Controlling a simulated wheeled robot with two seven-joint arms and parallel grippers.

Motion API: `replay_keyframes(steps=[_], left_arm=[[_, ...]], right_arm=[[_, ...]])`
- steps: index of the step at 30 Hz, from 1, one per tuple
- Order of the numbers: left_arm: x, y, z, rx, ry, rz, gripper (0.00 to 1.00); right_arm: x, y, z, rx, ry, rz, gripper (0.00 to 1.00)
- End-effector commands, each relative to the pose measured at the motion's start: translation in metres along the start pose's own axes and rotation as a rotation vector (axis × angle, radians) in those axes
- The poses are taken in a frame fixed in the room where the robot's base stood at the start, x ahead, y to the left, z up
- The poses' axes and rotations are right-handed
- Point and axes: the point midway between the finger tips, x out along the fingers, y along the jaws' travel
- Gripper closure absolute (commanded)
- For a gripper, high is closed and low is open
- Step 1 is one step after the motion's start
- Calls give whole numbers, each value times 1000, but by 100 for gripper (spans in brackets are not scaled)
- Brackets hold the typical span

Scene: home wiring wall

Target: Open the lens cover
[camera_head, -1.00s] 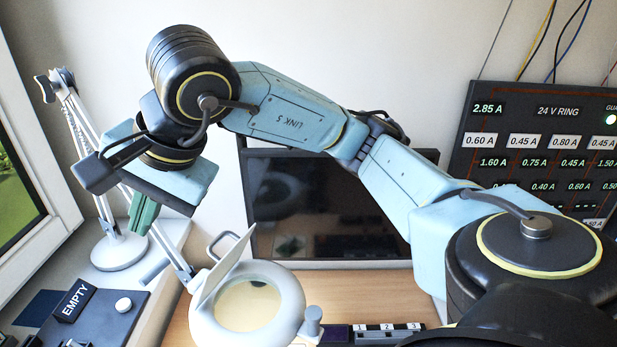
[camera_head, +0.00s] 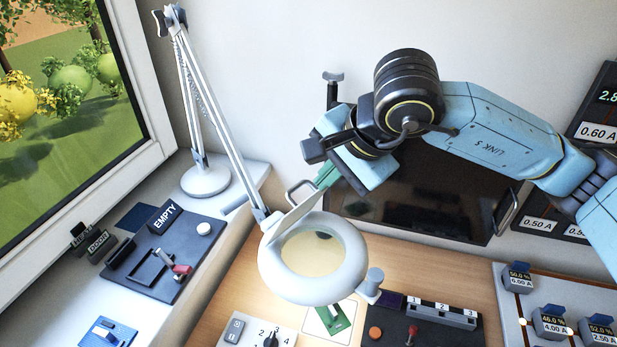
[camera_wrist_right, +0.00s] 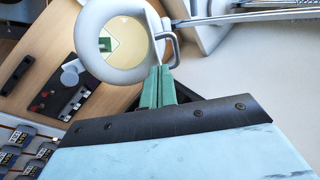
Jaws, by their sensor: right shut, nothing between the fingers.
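The magnifier lamp (camera_head: 352,273) has a white ring around a round lens (camera_head: 318,256). Its thin grey lens cover (camera_head: 293,213) stands tilted up from the ring's left-back edge, leaving most of the lens bare. A wire handle (camera_head: 298,187) is at the cover's far side; the handle (camera_wrist_right: 176,48) also shows in the right wrist view. My right gripper (camera_head: 322,184), with green fingers, is shut and empty just behind the cover and handle. In the right wrist view the shut fingertips (camera_wrist_right: 159,70) are close to the ring and handle; I cannot tell if they touch. My left gripper is out of view.
A dark screen (camera_head: 430,200) stands behind my right arm. The lamp's jointed arm (camera_head: 225,130) rises at left. A panel marked EMPTY (camera_head: 150,255) lies left, and button and switch panels (camera_head: 420,325) lie in front on the wooden desk.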

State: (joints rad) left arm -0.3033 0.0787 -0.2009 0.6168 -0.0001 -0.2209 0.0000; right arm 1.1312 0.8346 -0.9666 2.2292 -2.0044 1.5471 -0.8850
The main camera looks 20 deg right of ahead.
Motion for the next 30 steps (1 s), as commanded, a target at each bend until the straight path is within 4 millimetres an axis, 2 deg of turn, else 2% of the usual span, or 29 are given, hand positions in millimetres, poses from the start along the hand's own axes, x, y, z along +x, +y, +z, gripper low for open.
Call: replay_keyframes(steps=[1, 6, 12, 30], left_arm=[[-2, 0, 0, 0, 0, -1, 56], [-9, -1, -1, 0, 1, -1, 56], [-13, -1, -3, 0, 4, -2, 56], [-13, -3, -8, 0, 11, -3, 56]], right_arm=[[11, 0, 1, 1, -4, 4, 100], [35, -11, 0, 1, -2, 2, 100], [50, -18, 0, 1, 0, -1, 100], [50, -20, -6, 15, 9, 33, 100]])
